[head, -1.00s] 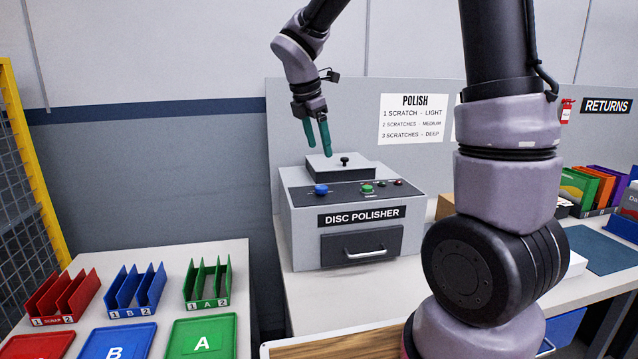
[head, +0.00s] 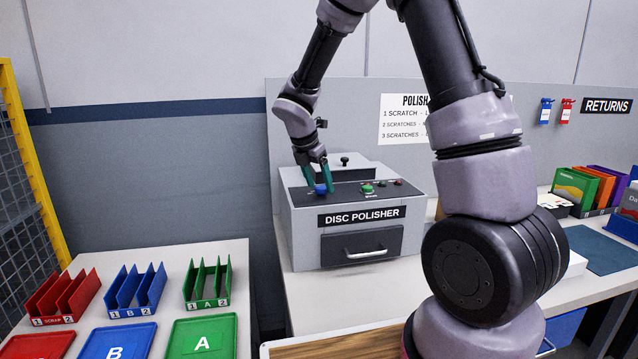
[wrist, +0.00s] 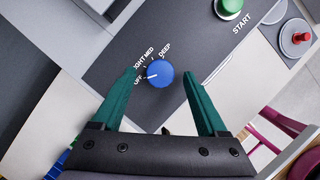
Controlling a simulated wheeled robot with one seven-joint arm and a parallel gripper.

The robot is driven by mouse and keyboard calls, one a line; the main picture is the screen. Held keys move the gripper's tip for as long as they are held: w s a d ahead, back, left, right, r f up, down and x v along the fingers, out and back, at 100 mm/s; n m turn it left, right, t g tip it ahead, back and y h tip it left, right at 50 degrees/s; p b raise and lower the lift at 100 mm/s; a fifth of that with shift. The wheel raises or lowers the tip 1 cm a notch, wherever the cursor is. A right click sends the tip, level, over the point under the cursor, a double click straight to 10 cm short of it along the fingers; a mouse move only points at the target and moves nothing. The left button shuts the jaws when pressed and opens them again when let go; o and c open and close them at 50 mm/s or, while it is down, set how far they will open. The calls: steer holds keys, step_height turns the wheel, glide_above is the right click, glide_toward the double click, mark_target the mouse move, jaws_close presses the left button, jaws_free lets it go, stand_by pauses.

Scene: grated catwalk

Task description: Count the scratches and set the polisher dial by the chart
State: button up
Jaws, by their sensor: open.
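The disc polisher (head: 300,230) stands on the bench. Its blue dial (head: 320,189) is at the left of the sloped panel. In the wrist view the dial (wrist: 160,74) has marks OFF, LIGHT, MED and DEEP; its white pointer faces left, near OFF. My gripper (head: 318,182) is open at the dial. In the wrist view my gripper (wrist: 160,77) has its green fingers on either side of the dial, with gaps visible. The POLISH chart (head: 402,122) is partly hidden by my arm; its lines begin with 1, 2 and 3 scratches. No scratched disc is visible.
The polisher's drawer (head: 362,245) is shut. Red, blue and green racks and trays stand on the left table.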

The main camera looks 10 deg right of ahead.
steer(key=shift+f, duration=0.15)
jaws_close()
